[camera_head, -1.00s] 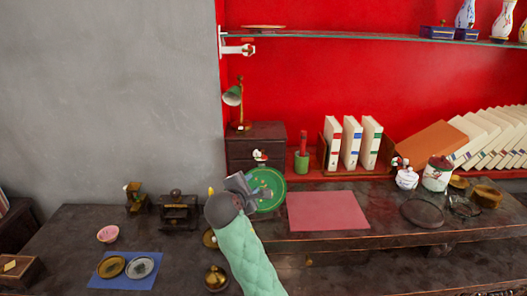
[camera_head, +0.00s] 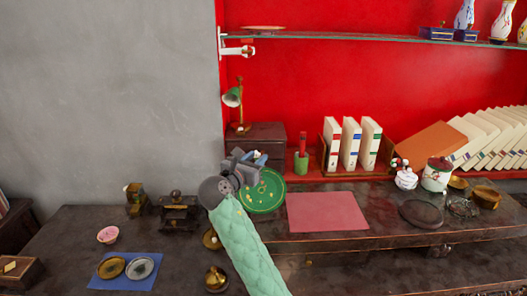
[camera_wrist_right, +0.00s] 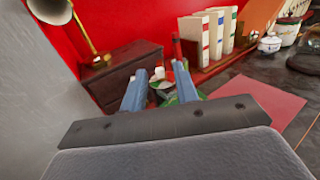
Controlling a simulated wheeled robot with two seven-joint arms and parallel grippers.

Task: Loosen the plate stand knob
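A round green plate (camera_head: 264,194) stands upright on the dark table, in front of a dark wooden drawer box. My right gripper (camera_head: 254,158) is raised at the plate's upper left edge and covers part of it. In the right wrist view, my right gripper's two blue-grey fingers (camera_wrist_right: 161,86) are apart. A small white and red piece (camera_wrist_right: 160,73) shows beyond and between them, with green of the plate behind it. I cannot tell whether this piece is the stand knob, or whether the fingers touch it. My left gripper is not in view.
The dark drawer box (camera_head: 256,133) is close behind the plate, with a brass lamp (camera_head: 239,105) on it. A green cup (camera_head: 301,162) stands to the right. A pink mat (camera_head: 327,211) leaves clear room in front. Small brass items stand to the left.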

